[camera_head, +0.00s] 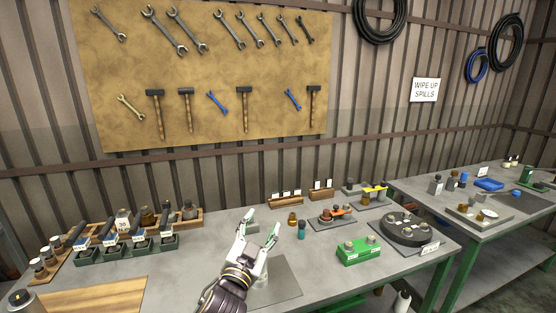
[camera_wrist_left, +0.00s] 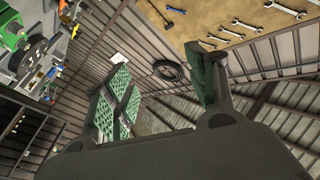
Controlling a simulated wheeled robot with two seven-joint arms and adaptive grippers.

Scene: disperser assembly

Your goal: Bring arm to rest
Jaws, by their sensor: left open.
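My left gripper (camera_head: 262,224) reaches up from the bottom middle of the head view, above the front part of the grey workbench (camera_head: 190,256). Its two green-padded fingers are spread apart with nothing between them. In the left wrist view the open fingers (camera_wrist_left: 165,95) frame only the wall and ceiling. A grey mat (camera_head: 285,285) lies on the bench beneath and beside the gripper, partly hidden by it. My right gripper does not show in either view.
A green block (camera_head: 358,251) and a dark round tray (camera_head: 405,230) stand right of the gripper. Small bottles (camera_head: 301,230) are close by. Dark green bins (camera_head: 125,250) and a wooden board (camera_head: 85,298) are at left. A second table (camera_head: 470,225) stands at right.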

